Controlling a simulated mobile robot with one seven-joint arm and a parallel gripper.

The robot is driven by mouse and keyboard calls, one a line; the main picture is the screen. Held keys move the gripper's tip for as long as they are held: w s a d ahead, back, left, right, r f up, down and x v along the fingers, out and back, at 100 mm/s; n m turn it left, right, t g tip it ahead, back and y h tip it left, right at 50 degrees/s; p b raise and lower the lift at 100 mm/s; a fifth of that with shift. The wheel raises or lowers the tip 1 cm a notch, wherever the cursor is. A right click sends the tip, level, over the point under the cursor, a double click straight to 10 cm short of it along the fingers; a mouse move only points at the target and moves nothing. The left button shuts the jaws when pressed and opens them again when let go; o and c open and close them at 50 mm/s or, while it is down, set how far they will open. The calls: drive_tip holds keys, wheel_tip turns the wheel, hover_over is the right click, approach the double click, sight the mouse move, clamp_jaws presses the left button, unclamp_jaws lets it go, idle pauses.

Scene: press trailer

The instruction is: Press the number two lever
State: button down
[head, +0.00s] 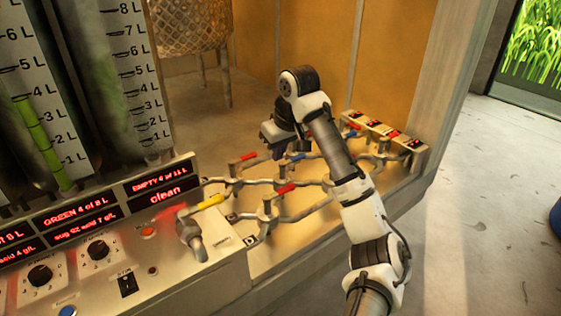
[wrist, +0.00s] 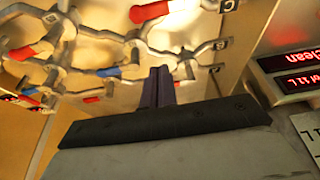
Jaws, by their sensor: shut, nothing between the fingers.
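A manifold of grey pipes (head: 313,182) carries small lever handles. I cannot read a number on any lever, so I cannot tell which is number two. My gripper (head: 277,152) is above the far side of the pipes, its tips hard to see there. In the wrist view my gripper (wrist: 161,72) is shut and empty, with a red lever (wrist: 150,12) and a blue lever (wrist: 111,70) beyond it.
A control panel (head: 112,238) with red displays, knobs and a tap stands at left, below tall graduated tanks (head: 128,75). Small display boxes (head: 384,128) stand at the pipes' right end. A woven basket stand (head: 190,30) is behind. Open floor (head: 480,200) lies right.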

sight(279, 193)
drive_tip(key=p+x, duration=0.1)
drive_tip(key=x, duration=0.7)
drive_tip(key=shift+w+a+f, duration=0.1)
drive_tip(key=shift+w+f, duration=0.05)
drive_tip(key=shift+f, duration=0.2)
drive_tip(key=shift+s+d+r+p, duration=0.1)
drive_tip(key=shift+s+d+p, duration=0.3)
drive_tip(key=shift+s+d, duration=0.3)
drive_tip(key=shift+s+d+p, duration=0.35)
drive_tip(key=shift+s+d, duration=0.1)
drive_tip(key=shift+s, duration=0.5)
drive_tip(key=shift+p, duration=0.3)
